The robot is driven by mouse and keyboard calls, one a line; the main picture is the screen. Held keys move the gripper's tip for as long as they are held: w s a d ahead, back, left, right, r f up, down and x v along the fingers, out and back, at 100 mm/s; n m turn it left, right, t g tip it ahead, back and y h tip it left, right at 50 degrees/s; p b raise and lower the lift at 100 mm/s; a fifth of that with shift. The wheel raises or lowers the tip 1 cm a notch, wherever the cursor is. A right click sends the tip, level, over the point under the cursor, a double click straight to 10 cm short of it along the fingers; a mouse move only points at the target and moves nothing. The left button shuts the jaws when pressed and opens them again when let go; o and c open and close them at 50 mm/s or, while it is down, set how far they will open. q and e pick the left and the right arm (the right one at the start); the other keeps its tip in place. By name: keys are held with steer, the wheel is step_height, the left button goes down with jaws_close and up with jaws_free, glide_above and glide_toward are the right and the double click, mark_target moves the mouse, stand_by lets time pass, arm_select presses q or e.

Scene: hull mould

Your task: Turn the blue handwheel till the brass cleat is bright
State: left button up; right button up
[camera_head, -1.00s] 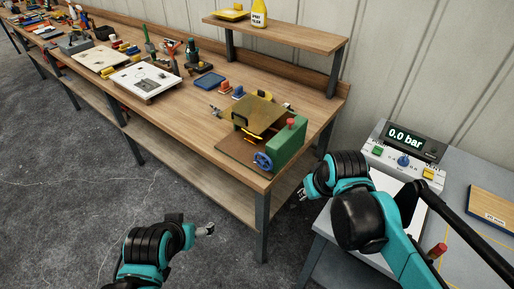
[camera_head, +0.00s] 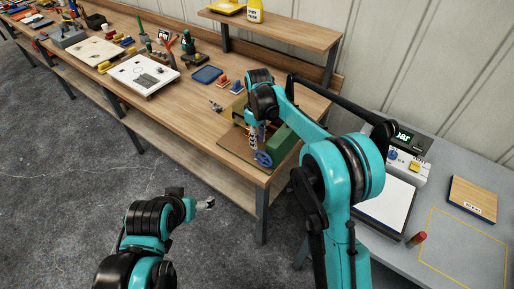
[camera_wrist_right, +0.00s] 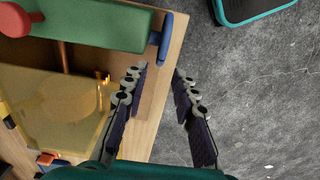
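The blue handwheel (camera_head: 264,158) is on the front of the green block (camera_head: 284,143) at the bench's near corner. It shows edge-on in the right wrist view (camera_wrist_right: 165,36). My right gripper (camera_head: 257,141) is above and beside the handwheel. Its fingers (camera_wrist_right: 159,72) are apart and empty, with the wheel beyond the tips. A dull yellow plate (camera_wrist_right: 45,105) lies left of the fingers, with small shiny brass-like bits (camera_wrist_right: 103,82) at its edge. I cannot tell for certain which part is the brass cleat. My left gripper (camera_head: 207,203) is over the floor, away from the bench.
The grey side table (camera_head: 470,245) on the right holds a control box (camera_head: 408,165), its display partly hidden by my right arm, and a red-capped item (camera_head: 418,238). A blue tray (camera_head: 207,75) and a white board (camera_head: 143,75) lie further along the bench.

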mark_target(257, 152)
steer(key=shift+a+f, duration=0.15)
steer(key=shift+f, duration=0.55)
step_height(257, 152, down, 7)
steer(key=shift+r+b, duration=0.1)
steer(key=shift+b, duration=0.75)
jaws_close()
